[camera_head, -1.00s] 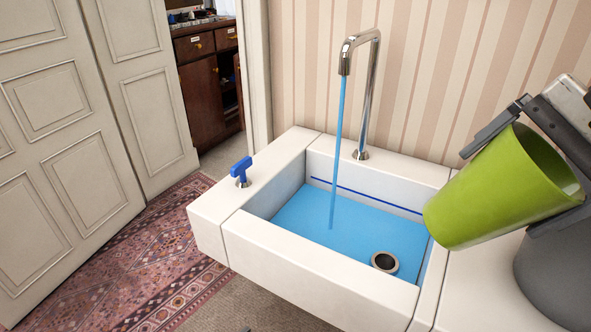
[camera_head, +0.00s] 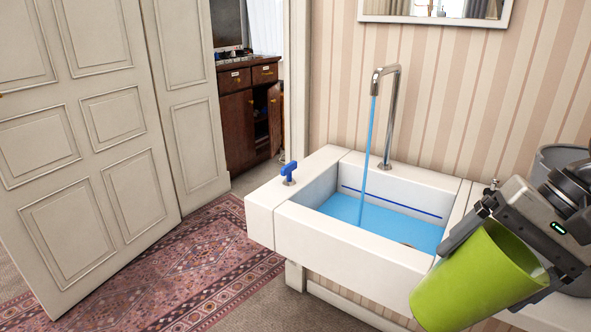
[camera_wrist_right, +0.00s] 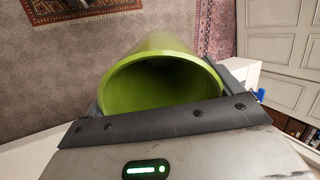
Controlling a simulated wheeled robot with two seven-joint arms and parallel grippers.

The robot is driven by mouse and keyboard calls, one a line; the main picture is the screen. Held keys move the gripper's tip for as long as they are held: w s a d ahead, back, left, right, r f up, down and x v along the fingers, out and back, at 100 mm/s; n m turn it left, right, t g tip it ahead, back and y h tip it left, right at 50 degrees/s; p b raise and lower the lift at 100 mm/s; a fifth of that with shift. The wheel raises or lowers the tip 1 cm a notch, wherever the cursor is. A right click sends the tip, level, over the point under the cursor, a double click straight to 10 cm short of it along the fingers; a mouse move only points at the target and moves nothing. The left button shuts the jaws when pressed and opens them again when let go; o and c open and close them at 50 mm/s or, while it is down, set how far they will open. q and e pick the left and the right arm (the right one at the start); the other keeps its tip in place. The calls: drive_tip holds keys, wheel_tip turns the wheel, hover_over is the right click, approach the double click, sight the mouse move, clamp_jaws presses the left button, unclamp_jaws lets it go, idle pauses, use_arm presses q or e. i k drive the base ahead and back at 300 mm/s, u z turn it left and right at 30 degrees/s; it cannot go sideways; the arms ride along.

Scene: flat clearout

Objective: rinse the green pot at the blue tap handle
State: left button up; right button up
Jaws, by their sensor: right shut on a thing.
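The green pot (camera_head: 478,283) is tilted at the lower right of the head view, in front of and to the right of the sink. My right gripper (camera_head: 492,230) is shut on the green pot near its rim. In the right wrist view the pot (camera_wrist_right: 165,80) shows its open mouth, and its inside looks empty. The blue tap handle (camera_head: 288,170) stands on the sink's left ledge. A blue stream (camera_head: 367,150) runs from the chrome tap (camera_head: 390,110) into the white sink (camera_head: 350,248), where blue water (camera_head: 400,228) lies. My left gripper is not in view.
A grey bin-like container (camera_head: 556,155) stands at the right, behind my right arm. A white panelled door (camera_head: 85,150) stands at the left. The patterned rug (camera_head: 190,262) and the floor left of the sink are clear.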

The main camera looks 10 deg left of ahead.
sight(287, 170)
drive_tip(key=u, duration=1.3)
drive_tip(key=i, duration=1.15)
drive_tip(key=z, duration=2.65)
